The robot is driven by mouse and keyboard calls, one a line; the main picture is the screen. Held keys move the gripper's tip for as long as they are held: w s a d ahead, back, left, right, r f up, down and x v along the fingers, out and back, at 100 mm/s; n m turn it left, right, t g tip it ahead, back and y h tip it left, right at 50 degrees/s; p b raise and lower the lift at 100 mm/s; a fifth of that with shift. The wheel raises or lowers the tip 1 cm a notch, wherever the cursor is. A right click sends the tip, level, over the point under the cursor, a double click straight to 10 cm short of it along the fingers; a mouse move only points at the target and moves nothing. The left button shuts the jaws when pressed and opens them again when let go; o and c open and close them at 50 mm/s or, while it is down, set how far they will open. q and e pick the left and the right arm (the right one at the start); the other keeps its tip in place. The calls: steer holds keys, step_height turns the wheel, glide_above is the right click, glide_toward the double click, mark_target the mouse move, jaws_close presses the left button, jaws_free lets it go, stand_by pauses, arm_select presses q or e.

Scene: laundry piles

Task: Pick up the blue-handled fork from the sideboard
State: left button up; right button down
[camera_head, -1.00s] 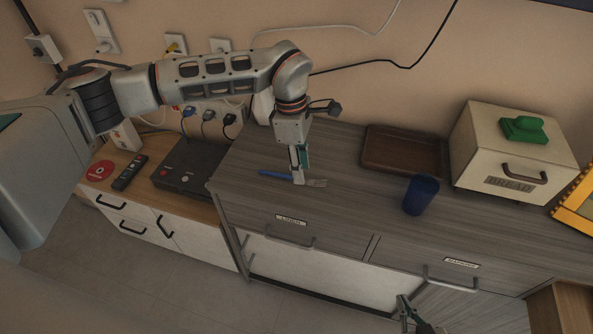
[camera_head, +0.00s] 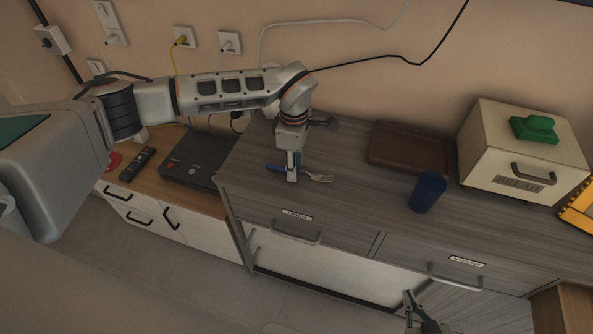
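The blue-handled fork (camera_head: 318,177) lies on the grey wood sideboard (camera_head: 345,205), its blue handle to the left and its metal tines to the right. My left gripper (camera_head: 292,178) points down over the middle of the fork, with its fingertips at the fork where the handle meets the metal. The fingers hide that part of the fork, and I cannot tell whether they are closed on it. My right gripper (camera_head: 413,312) is low at the bottom edge, in front of the sideboard, partly cut off. Its fingers look apart, with nothing between them.
A blue cup (camera_head: 428,192) stands to the right of the fork. Behind are a brown tray (camera_head: 405,148) and a bread box (camera_head: 490,160) with a green item (camera_head: 534,128) on top. A black box (camera_head: 193,160) and a remote (camera_head: 137,163) lie on the lower cabinet at left.

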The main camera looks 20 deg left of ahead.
arm_select(q)
jaws_close()
